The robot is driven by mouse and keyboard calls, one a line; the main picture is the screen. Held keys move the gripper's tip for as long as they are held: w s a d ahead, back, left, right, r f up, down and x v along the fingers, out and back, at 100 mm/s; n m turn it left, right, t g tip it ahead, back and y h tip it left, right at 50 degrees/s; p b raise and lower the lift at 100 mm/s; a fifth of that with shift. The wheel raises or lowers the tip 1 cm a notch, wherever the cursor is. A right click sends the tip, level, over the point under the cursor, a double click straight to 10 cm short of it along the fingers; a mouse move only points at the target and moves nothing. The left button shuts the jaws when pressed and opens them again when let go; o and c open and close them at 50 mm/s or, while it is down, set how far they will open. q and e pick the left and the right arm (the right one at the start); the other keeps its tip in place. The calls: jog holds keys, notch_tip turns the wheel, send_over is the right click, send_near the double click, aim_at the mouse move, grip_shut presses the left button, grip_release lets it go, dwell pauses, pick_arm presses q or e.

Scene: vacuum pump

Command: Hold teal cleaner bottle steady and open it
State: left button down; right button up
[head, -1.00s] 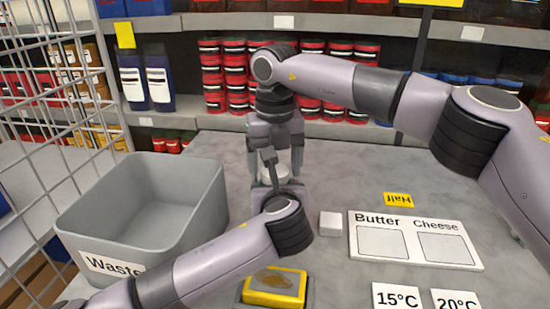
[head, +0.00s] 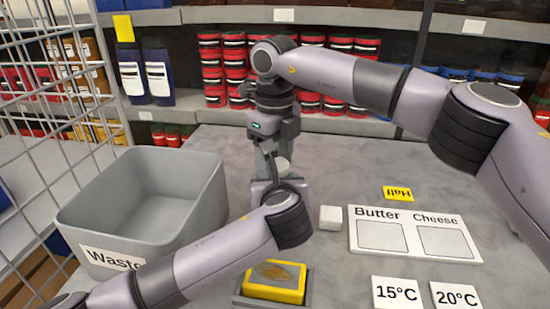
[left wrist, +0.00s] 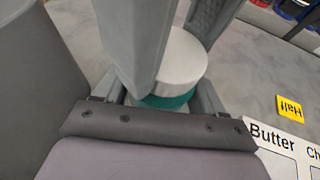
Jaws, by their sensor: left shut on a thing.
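The teal cleaner bottle shows in the left wrist view as a teal band (left wrist: 165,101) under a round white lid (left wrist: 182,65). In the head view the lid (head: 283,163) shows between the two arms, and the bottle's body is mostly hidden. My left gripper (left wrist: 160,100) is shut on the bottle, low and from the front. My right gripper (head: 272,165) points down from above, with its fingers on two sides of the lid. One finger covers the lid's left part in the left wrist view. I cannot tell whether the fingers touch the lid.
A grey waste bin (head: 205,190) stands at the left. A small white block (head: 330,218), a Butter and Cheese board (head: 411,257) and a yellow Half label (head: 397,193) are at the right. A yellow-framed item (head: 274,293) lies in front. Stocked shelves (head: 200,105) stand behind.

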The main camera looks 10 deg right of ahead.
jog(key=n, duration=0.5)
jog(key=shift+n, duration=0.3)
jog(key=shift+r, duration=0.2)
jog(key=shift+r, duration=0.95)
jog(key=shift+r, duration=0.1)
jog(key=shift+r, duration=1.9)
pick_arm(q)
grip_release()
jog(key=shift+s, duration=0.1)
